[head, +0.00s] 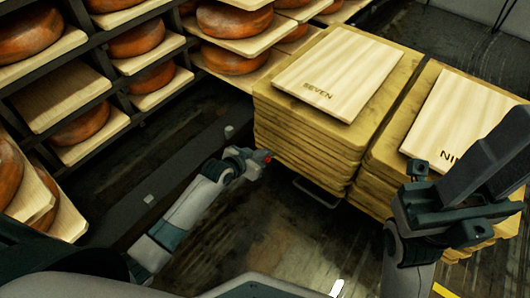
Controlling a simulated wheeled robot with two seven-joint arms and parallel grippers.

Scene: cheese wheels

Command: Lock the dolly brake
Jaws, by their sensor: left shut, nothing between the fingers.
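My left gripper (257,162) is small in the view, at the end of the arm from the lower left. It is shut and empty, low beside the front left corner of the left stack of boards (300,147). A small red spot (268,157) shows at its tip; I cannot tell whether it is the brake. A metal loop (317,193) sticks out low at the front of that stack. The dolly itself is mostly hidden. My dark right gripper (490,165) is large at the right, in front of the right stack; its opening is unclear.
A board marked SEVEN (340,70) lies on the left stack. Another marked board (465,110) lies on the right stack (390,160), partly covered by my right gripper. Shelves with cheese wheels (135,40) line the left and back. Dark floor (285,235) is open in front.

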